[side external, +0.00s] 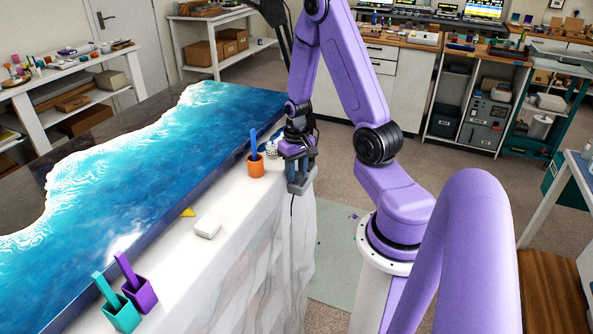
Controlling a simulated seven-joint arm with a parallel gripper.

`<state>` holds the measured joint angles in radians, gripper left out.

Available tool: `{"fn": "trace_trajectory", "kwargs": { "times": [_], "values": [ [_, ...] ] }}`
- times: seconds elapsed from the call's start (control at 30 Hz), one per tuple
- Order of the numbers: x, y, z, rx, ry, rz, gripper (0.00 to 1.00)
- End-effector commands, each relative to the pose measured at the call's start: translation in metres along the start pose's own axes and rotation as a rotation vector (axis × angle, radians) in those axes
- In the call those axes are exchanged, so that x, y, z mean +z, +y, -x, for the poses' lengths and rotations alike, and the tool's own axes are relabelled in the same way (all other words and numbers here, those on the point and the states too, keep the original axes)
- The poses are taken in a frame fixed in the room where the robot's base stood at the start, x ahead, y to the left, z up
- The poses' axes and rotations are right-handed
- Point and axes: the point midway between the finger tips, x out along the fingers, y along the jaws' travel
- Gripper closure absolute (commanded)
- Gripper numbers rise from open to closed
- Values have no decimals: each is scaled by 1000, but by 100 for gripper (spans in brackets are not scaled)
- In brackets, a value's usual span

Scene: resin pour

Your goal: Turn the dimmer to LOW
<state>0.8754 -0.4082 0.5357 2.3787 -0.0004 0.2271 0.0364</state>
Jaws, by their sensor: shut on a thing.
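My gripper (297,172) points down at the far right edge of the white-draped table. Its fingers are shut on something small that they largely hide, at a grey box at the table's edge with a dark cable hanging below. This looks like the dimmer (301,187). The knob, its markings and its setting cannot be made out from here.
An orange cup (256,169) with a blue stick stands just left of my gripper. A blue-and-white wave resin panel (150,165) fills the left. A white block (207,228), yellow wedge (188,212), purple cup (140,294) and teal cup (120,315) stand nearer.

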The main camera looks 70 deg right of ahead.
Motion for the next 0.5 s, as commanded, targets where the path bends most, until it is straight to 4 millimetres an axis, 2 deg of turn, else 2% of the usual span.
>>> {"fn": "trace_trajectory", "kwargs": {
  "times": [0.5],
  "values": [
    [0, 0, 0, 0, 1, 425, 95]
  ]
}}
